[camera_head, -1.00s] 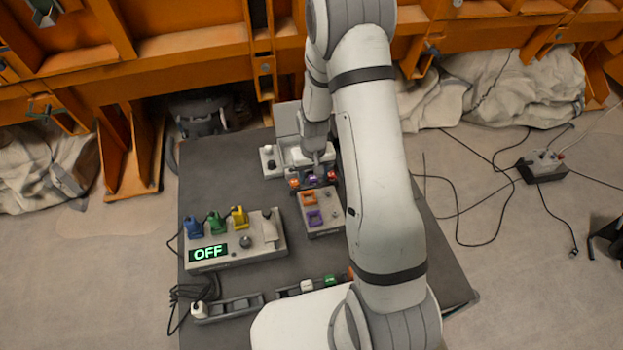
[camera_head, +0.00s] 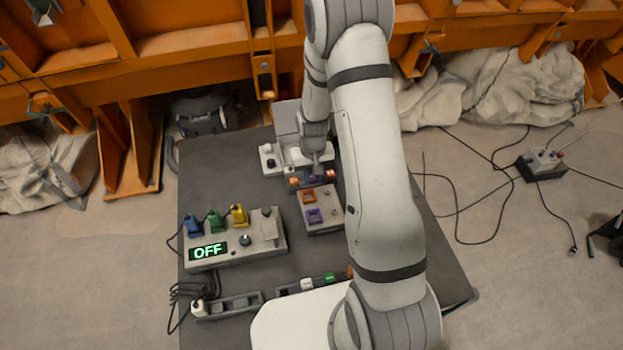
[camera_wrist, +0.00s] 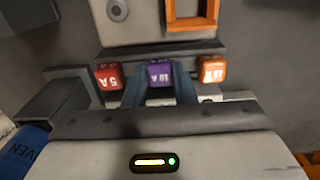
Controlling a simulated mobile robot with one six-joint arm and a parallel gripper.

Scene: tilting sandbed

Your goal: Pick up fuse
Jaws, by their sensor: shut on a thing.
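A purple fuse (camera_wrist: 160,75) stands in the middle of a row of fuses in the wrist view. My gripper (camera_wrist: 160,84) is shut on it, with one blue-grey finger on each side. A red fuse (camera_wrist: 109,77) marked 5 A is to the left of it and an orange fuse (camera_wrist: 212,69) to the right. In the head view my gripper (camera_head: 315,165) is at the fuse row, behind the box with orange and purple square frames (camera_head: 318,212). The purple fuse is partly hidden there. I cannot tell whether it is clear of its holder.
A grey box with an OFF display (camera_head: 235,243) and blue, green and yellow plugs stands left on the dark table (camera_head: 225,165). Trays (camera_head: 240,306) with small parts lie along the front. A light grey device (camera_head: 270,160) stands behind the fuses. The table's back left is free.

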